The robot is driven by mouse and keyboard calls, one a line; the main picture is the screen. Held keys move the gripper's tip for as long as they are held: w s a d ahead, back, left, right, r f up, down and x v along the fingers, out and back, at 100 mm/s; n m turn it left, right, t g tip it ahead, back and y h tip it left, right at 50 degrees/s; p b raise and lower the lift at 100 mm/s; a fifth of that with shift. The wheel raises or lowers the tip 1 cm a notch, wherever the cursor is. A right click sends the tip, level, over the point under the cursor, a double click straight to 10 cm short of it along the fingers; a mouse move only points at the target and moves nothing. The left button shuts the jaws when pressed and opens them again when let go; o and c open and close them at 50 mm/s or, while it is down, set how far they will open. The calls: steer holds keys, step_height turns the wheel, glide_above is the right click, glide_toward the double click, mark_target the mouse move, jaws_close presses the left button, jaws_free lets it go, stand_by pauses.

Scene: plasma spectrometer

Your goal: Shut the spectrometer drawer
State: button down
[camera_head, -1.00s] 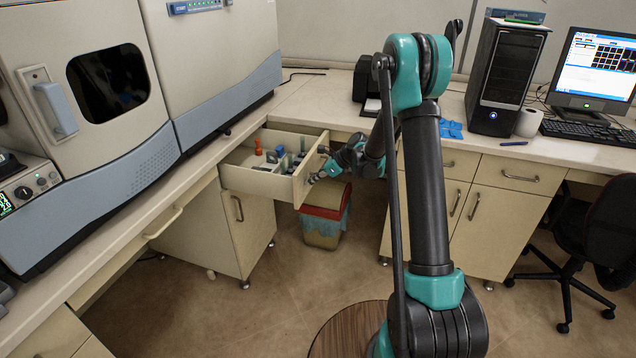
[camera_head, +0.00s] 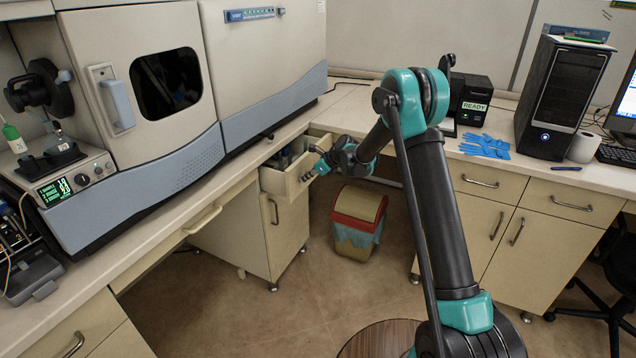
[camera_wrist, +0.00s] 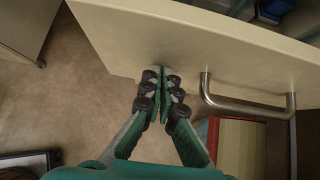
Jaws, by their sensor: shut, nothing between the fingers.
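The spectrometer drawer (camera_head: 287,181) is a cream drawer under the left bench, in the corner. It stands partly open, with several things just visible inside it. My gripper (camera_head: 304,178) is at the drawer's front panel. In the wrist view, my gripper (camera_wrist: 163,76) is shut and empty, its fingertips at the outer face of the drawer front (camera_wrist: 200,45). They look touching or almost so. The metal bar handle (camera_wrist: 250,108) is to the right of the fingers, apart from them. The spectrometer (camera_head: 160,80) stands on the bench above.
A red-rimmed bin (camera_head: 357,220) stands on the floor beside the drawer. A closed cabinet (camera_head: 275,235) is below the drawer. Blue gloves (camera_head: 485,146) and a black computer tower (camera_head: 562,95) are on the back bench.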

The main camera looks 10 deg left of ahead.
steer(key=w+a, duration=0.1)
steer(key=a, duration=0.3)
steer(key=w+a, duration=0.1)
steer(key=a, duration=0.3)
steer(key=w+a, duration=0.2)
steer(key=a, duration=0.2)
steer(key=shift+a, duration=0.35)
steer(key=shift+w+a, duration=0.2)
steer(key=shift+a, duration=0.25)
steer(key=shift+a+r, duration=0.1)
steer(key=shift+a, duration=0.05)
